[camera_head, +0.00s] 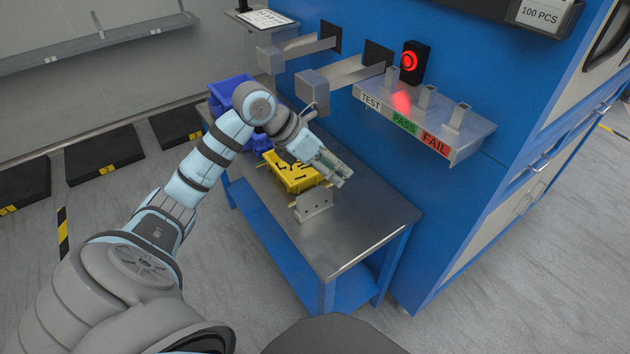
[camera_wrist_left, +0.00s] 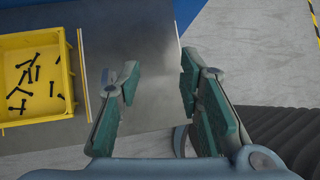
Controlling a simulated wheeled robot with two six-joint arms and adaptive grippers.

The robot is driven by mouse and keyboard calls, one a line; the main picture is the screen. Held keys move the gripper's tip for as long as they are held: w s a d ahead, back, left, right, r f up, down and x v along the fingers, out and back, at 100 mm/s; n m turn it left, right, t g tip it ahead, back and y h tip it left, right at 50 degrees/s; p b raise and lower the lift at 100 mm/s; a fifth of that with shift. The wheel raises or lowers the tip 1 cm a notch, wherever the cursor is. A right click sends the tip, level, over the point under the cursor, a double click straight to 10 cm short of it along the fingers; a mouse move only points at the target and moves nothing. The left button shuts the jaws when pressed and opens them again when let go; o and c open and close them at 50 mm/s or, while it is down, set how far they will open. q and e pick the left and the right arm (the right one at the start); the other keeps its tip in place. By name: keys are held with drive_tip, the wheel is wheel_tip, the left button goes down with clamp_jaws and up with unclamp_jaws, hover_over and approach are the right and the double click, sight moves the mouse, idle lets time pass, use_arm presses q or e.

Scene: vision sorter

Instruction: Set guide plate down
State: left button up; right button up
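The guide plate, a small grey metal plate (camera_head: 314,205), stands upright on the steel-topped table (camera_head: 360,226), on the near side of the yellow bin in the head view. My left gripper (camera_head: 342,173) is above the table, beyond the plate and by the right end of the bin. In the left wrist view the left gripper's fingers (camera_wrist_left: 160,85) are apart, with nothing between them and bare tabletop beyond. My right gripper is not in view.
The yellow bin (camera_head: 291,181) holds several dark bolts, also clear in the left wrist view (camera_wrist_left: 67,97). Blue bins (camera_head: 226,92) stand behind it. The blue machine (camera_head: 455,215) carries a TEST/PASS/FAIL shelf (camera_head: 425,118) and a red light (camera_head: 409,62). The table's near right is clear.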

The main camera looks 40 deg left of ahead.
sight(314, 190)
use_arm(q)
drive_tip(key=s+a+n+g+y, duration=0.15)
drive_tip(key=a+y, duration=0.25)
drive_tip(key=a, duration=0.4)
drive_tip(key=shift+m, duration=0.25)
drive_tip(key=b+x, duration=0.1)
drive_tip(key=x, duration=0.3)
drive_tip(key=s+b+x, duration=0.1)
drive_tip(key=x, duration=0.4)
drive_tip(key=b+x, duration=0.2)
drive_tip(key=x, duration=0.2)
drive_tip(key=shift+s+d+f, duration=0.15)
drive_tip(key=shift+s+f, duration=0.15)
drive_tip(key=shift+f, duration=0.35)
drive_tip(key=shift+w+f, duration=0.15)
drive_tip(key=shift+f, duration=0.1)
drive_tip(key=shift+r, duration=0.1)
drive_tip(key=c, duration=0.7)
clamp_jaws()
